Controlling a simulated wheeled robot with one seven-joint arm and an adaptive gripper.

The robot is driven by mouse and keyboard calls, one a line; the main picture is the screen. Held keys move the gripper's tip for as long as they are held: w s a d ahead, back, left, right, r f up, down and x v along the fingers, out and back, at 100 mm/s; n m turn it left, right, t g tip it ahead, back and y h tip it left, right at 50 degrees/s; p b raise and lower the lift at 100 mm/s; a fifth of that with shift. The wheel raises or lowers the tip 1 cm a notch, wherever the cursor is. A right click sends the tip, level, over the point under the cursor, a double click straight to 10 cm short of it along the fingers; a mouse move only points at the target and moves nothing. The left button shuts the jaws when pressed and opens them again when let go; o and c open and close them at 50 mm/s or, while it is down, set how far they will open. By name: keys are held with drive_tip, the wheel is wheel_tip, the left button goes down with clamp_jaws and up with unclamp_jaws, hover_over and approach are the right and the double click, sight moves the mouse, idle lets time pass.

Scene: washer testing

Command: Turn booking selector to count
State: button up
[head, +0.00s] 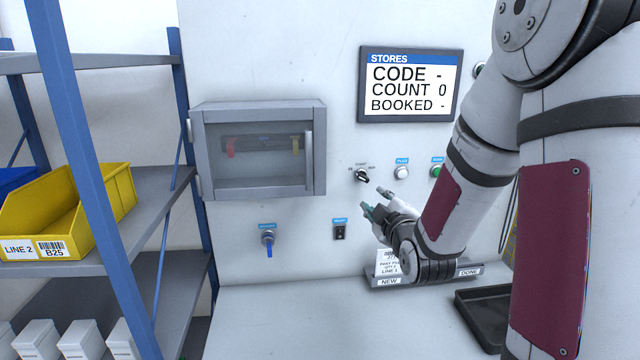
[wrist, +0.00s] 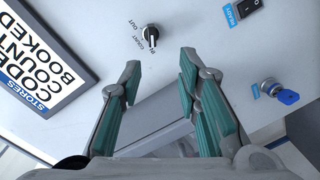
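The booking selector (head: 362,175) is a small black rotary knob on the white wall panel, below the screen. Small labels around it read IN, COUNT and OUT in the wrist view (wrist: 152,32). My gripper (head: 376,200) is open and empty, just below and right of the knob in the head view. In the wrist view its two teal-padded fingers (wrist: 160,70) are spread apart, with the knob beyond the gap between their tips, not touched.
The screen (head: 410,85) reads CODE -, COUNT 0, BOOKED -. A glass-door cabinet (head: 258,150) is left of the knob. White (head: 401,173) and green (head: 436,171) buttons sit right of it. A black switch (head: 339,232) and blue key (head: 268,240) are below. A black tray (head: 470,310) lies on the counter.

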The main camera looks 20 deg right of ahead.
sight(365, 180)
drive_tip(key=shift+t+h, duration=0.3)
drive_tip(key=shift+t, duration=0.2)
drive_tip(key=x, duration=0.9)
drive_tip(key=d+p+x, duration=0.1)
drive_tip(key=x, duration=0.4)
drive_tip(key=shift+f, duration=0.3)
clamp_jaws()
